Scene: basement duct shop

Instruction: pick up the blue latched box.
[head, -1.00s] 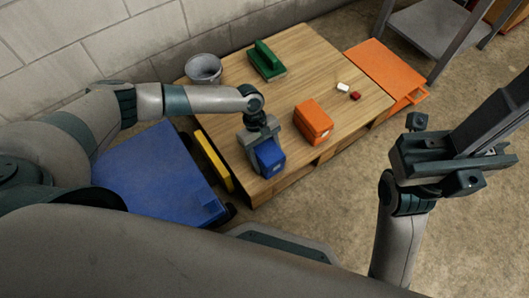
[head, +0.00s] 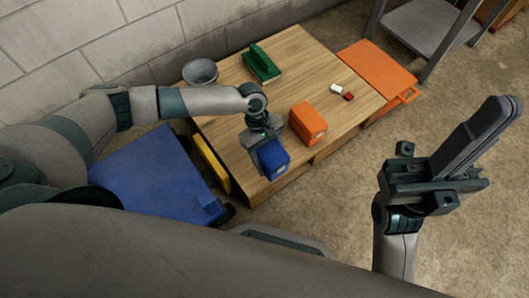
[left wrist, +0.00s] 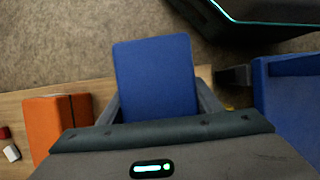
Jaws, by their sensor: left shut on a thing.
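The blue latched box (head: 273,160) is near the front edge of the wooden pallet-like table (head: 215,130). My left gripper (head: 266,148) comes down over it from above, with its fingers against opposite sides of the box. In the left wrist view the blue box (left wrist: 156,78) shows as a plain blue face between the two grey fingers. I cannot tell for certain whether its underside is clear of the tabletop. My right gripper (head: 490,130) is out to the right above the floor, empty, its fingers lying close together.
An orange box (head: 308,122) stands just right of the blue box. A green piece (head: 263,65), a grey bucket (head: 200,72) and small white (head: 337,88) and red (head: 348,96) blocks are farther back. A large blue surface (head: 155,180) lies left, an orange one (head: 378,70) right.

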